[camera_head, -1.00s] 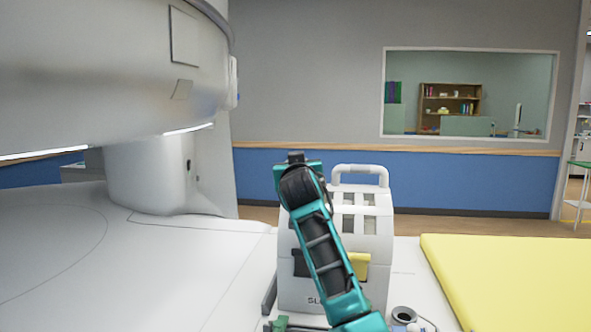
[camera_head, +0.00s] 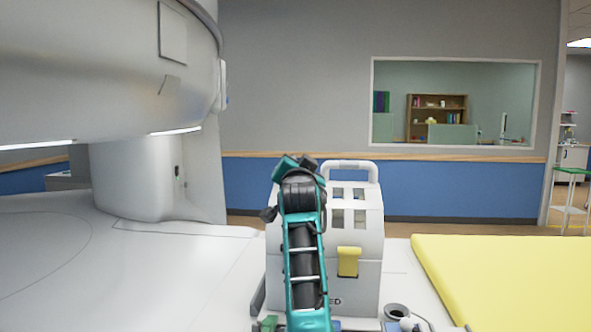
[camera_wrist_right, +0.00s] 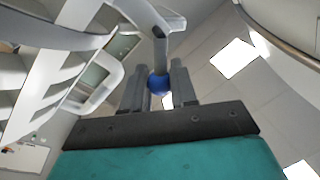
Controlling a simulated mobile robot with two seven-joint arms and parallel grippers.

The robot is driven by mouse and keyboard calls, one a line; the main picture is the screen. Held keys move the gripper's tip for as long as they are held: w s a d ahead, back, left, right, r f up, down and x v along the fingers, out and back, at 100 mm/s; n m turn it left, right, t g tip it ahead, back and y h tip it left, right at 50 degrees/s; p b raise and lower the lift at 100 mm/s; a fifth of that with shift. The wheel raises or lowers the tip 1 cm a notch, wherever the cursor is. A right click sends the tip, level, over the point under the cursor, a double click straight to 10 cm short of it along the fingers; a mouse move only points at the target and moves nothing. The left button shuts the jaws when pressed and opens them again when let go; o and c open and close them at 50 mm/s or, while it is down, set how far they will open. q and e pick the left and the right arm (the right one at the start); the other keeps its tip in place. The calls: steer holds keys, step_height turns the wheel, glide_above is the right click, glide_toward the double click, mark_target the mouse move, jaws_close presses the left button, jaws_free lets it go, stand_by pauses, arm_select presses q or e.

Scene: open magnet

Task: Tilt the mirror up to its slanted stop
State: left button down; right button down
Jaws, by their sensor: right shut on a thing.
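The white head coil (camera_head: 370,225), with an open slatted upper part and a top handle, stands on the scanner table. My right arm rises in front of it and hides its left part. My right gripper (camera_head: 308,163) is at the coil's top left in the head view, its fingertips hard to make out there. In the right wrist view, my right gripper (camera_wrist_right: 159,75) is shut on a blue ball knob (camera_wrist_right: 158,84) between its fingers. The knob sits on a grey stem (camera_wrist_right: 160,52) below a pale bracket. I cannot make out the mirror's face or its tilt. My left gripper is not in view.
The large white scanner magnet (camera_head: 90,80) overhangs the left side. A yellow pad (camera_head: 500,275) lies on the table at right. A yellow tab (camera_head: 348,261) is on the coil's front. A small round dark-topped part (camera_head: 397,311) is at the coil's front right.

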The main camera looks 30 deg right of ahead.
steer(key=shift+f, duration=0.15)
stand_by(0.4)
steer(key=c, duration=1)
jaws_free()
steer(key=shift+o, duration=0.2)
steer(key=shift+s, duration=0.1)
steer(key=b+v, duration=0.1)
steer(key=v, duration=1.1)
steer(key=shift+s+a, duration=0.15)
steer(key=shift+s, duration=0.2)
